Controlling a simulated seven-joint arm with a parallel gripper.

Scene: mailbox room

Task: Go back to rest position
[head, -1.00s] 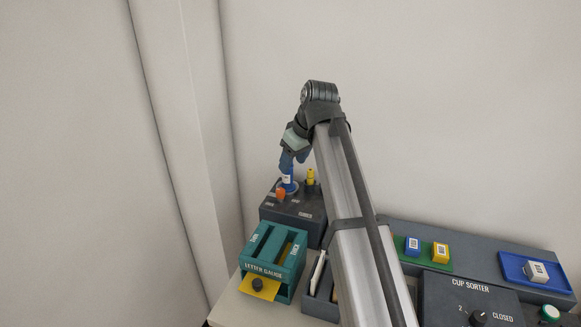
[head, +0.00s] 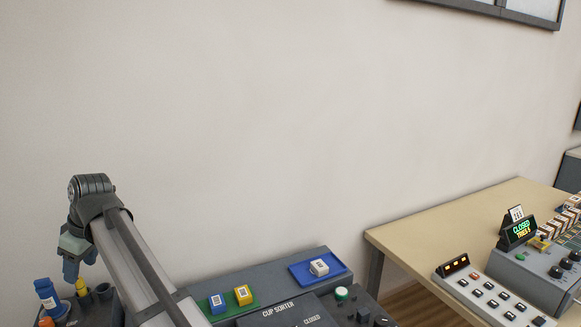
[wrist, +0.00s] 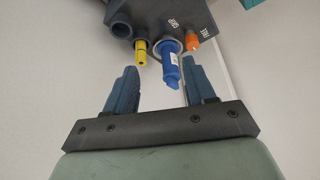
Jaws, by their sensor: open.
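My gripper (head: 71,272) is open and empty at the lower left of the head view. In the wrist view its two fingers (wrist: 160,80) are spread apart. A blue tool with a white label (head: 47,296) stands in the dark holder block (head: 99,310). It also shows in the wrist view (wrist: 171,66), between the fingertips in the picture, with no finger visibly touching it. A yellow tool (head: 81,287) and an orange tool (head: 46,322) are in the same block. The block's lower part is cut off by the frame.
The cup sorter (head: 283,312) stands right of my arm. A tan table (head: 420,228) with consoles is further right. The wall space above is clear.

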